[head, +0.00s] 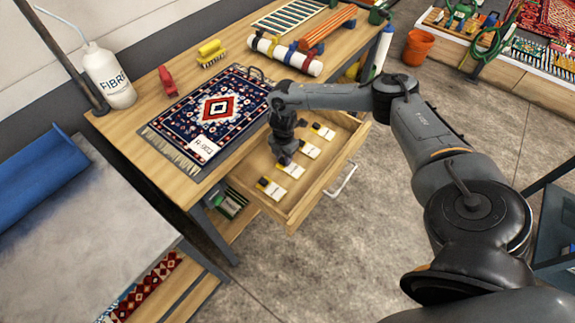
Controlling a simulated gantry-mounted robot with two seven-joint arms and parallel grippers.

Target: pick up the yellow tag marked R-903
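An open wooden drawer (325,185) under the table holds several tags, each a white card with a yellow and black end. They include a front tag (272,189), a second tag (292,169), a third tag (309,150) and a back tag (323,131). Their lettering is too small to read, so I cannot tell which is R-903. My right gripper (284,158) points down over the drawer's left side, close to the second and third tags. Its fingertips are dark and partly hidden, and I cannot see whether they touch a tag. My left gripper is not in view.
A patterned rug (198,110) with a white lettered card (203,147) lies on the table left of the drawer. A white bottle (108,78), a red object (167,82), a yellow brush (211,52) and a rolled rug (285,55) also stand or lie there.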

